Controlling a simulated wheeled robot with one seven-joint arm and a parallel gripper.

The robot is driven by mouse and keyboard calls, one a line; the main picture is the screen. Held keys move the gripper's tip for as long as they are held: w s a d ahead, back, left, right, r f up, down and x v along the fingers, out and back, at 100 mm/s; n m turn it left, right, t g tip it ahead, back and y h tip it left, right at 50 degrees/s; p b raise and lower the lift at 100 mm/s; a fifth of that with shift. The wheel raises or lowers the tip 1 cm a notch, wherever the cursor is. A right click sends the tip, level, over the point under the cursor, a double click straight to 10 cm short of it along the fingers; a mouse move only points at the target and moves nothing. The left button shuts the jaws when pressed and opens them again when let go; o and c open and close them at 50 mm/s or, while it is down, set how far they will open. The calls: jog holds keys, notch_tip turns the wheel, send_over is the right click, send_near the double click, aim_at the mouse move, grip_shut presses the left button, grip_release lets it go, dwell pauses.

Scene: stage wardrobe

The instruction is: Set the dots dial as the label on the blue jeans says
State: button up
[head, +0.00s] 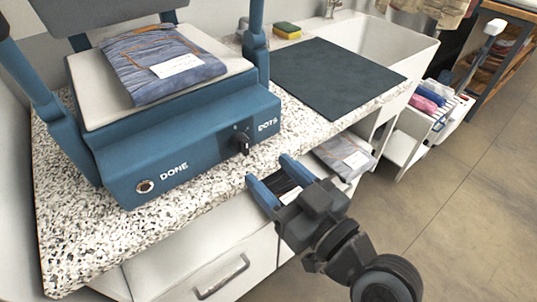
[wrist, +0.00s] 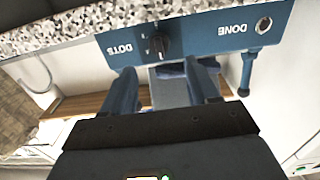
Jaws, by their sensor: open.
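The blue jeans (head: 160,62) lie folded on the pale plate of a blue press machine, with a white label (head: 177,66) on top. The label's writing is too small to read. The black dots dial (head: 241,142) is on the machine's front panel beside the word DOTS. In the wrist view the dial (wrist: 159,43) appears upside down above my fingers, with small marks around it that I cannot read. My gripper (head: 268,181) is open and empty, in front of and below the panel, apart from the dial. It also shows in the wrist view (wrist: 163,78).
A DONE button (head: 145,186) is on the same panel, to the left. A dark mat (head: 335,76) lies on the speckled counter (head: 80,240). Another folded garment in a bag (head: 346,155) is below the counter's edge. A drawer handle (head: 222,277) sticks out in front.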

aim_at(247, 149)
jog(key=p+x, duration=0.1)
jog(key=x, duration=0.5)
jog(key=shift+r+p, duration=0.1)
jog(key=shift+p, duration=0.2)
jog(key=shift+w+a, duration=0.35)
jog(key=shift+w, duration=0.15)
jog(key=c, duration=1)
